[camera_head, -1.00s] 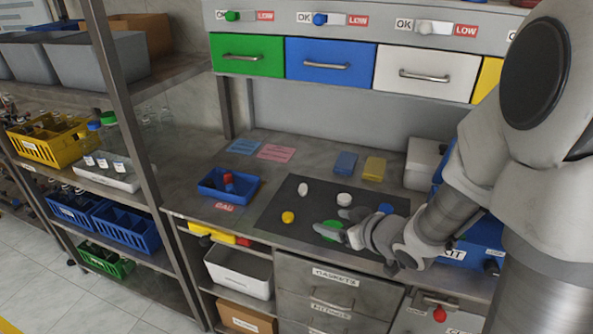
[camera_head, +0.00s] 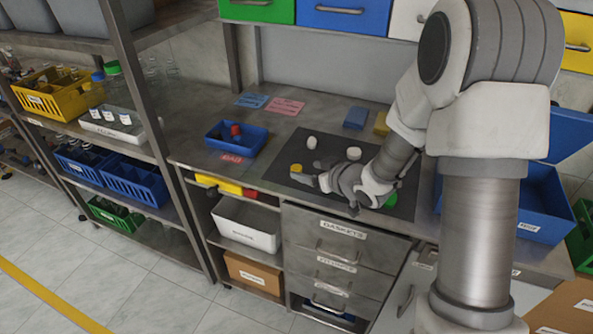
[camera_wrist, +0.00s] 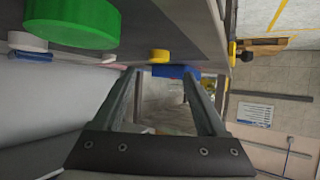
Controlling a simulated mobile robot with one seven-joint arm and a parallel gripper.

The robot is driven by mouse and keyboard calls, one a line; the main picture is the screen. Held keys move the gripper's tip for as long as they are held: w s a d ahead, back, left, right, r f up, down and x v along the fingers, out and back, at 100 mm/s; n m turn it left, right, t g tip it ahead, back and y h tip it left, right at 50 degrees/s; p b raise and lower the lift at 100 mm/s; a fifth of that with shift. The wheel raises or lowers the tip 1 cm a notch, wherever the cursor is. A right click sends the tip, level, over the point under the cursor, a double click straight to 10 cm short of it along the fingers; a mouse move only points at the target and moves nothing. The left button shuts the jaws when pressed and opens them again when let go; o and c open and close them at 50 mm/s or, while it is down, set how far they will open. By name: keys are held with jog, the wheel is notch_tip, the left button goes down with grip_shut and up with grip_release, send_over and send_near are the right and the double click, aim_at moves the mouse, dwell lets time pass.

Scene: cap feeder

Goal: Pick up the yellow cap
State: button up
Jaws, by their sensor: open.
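The yellow cap (camera_head: 296,168) lies on the dark mat (camera_head: 404,206), near its left edge. My gripper (camera_head: 313,180) is low over the mat, its fingers pointing left towards the yellow cap and close to it. In the wrist view the gripper (camera_wrist: 163,84) is open, with nothing between its fingers. There the yellow cap (camera_wrist: 159,56) shows just beyond the fingertips, between their directions, and not gripped. In the head view I cannot tell whether a finger touches it.
The green cap (camera_head: 391,199) lies right of my gripper, partly hidden by it. A white cap (camera_head: 312,142) and another white cap (camera_head: 354,153) lie behind the gripper. A blue tray (camera_head: 257,140) holding a red cap (camera_head: 235,130) stands left of the mat.

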aim_at(297, 168)
jog(key=x, duration=0.5)
jog(key=shift+d+f+b, duration=0.1)
jog(key=shift+d+b, duration=0.05)
jog(key=shift+b, duration=0.2)
grip_shut()
